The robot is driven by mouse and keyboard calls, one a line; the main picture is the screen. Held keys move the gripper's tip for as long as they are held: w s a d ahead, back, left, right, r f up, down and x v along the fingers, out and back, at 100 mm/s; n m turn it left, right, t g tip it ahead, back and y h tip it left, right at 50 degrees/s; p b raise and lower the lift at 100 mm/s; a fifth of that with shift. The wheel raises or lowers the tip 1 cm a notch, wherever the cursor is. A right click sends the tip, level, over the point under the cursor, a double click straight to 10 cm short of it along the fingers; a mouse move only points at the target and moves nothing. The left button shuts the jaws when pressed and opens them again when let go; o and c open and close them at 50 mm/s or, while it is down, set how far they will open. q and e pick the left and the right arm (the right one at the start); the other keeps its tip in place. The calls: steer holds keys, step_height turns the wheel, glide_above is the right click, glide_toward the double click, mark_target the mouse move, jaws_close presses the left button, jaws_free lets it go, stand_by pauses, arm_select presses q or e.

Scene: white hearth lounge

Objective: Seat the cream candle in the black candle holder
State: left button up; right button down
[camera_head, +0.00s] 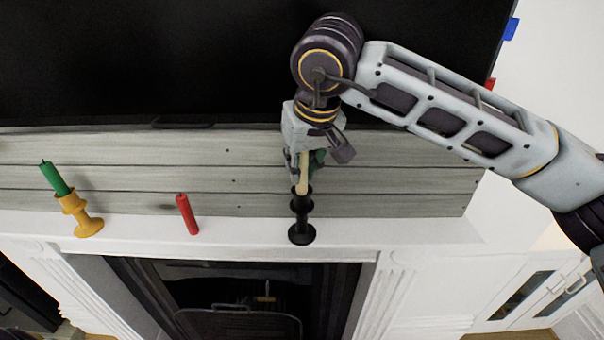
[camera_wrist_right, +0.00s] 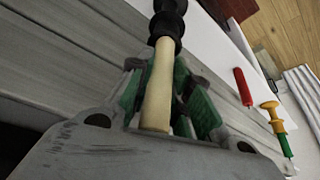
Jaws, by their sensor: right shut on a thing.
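The cream candle (camera_head: 303,180) is upright between the fingers of my right gripper (camera_head: 306,165), which is shut on it. The black candle holder (camera_head: 301,220) stands on the white mantel directly below the candle. The candle's lower end meets the holder's top cup; I cannot tell how deep it sits. In the right wrist view, the candle (camera_wrist_right: 158,88) runs between the green finger pads (camera_wrist_right: 165,95) to the black holder (camera_wrist_right: 167,28), and the two look in line. My left gripper is not in view.
A yellow holder (camera_head: 80,215) with a green candle (camera_head: 54,178) stands at the mantel's left. A red candle (camera_head: 187,214) stands between it and the black holder. The grey plank wall (camera_head: 230,180) and black screen (camera_head: 150,60) are close behind. The mantel (camera_head: 400,230) is clear to the right.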

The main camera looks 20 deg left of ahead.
mark_target(302, 176)
step_height(302, 176, down, 2)
steer(key=shift+s+f, duration=0.1)
steer(key=shift+s, duration=0.05)
steer(key=shift+d+f+p, duration=0.1)
steer(key=shift+f+p, duration=0.1)
steer(key=shift+p, duration=0.2)
steer(key=shift+f, duration=0.25)
steer(key=c, duration=1.6)
jaws_free()
steer(key=shift+c, duration=0.2)
steer(key=o, duration=0.3)
steer(key=shift+w, duration=0.3)
steer(key=shift+a, duration=0.2)
steer(key=shift+d+r, duration=0.1)
steer(key=shift+r, duration=0.15)
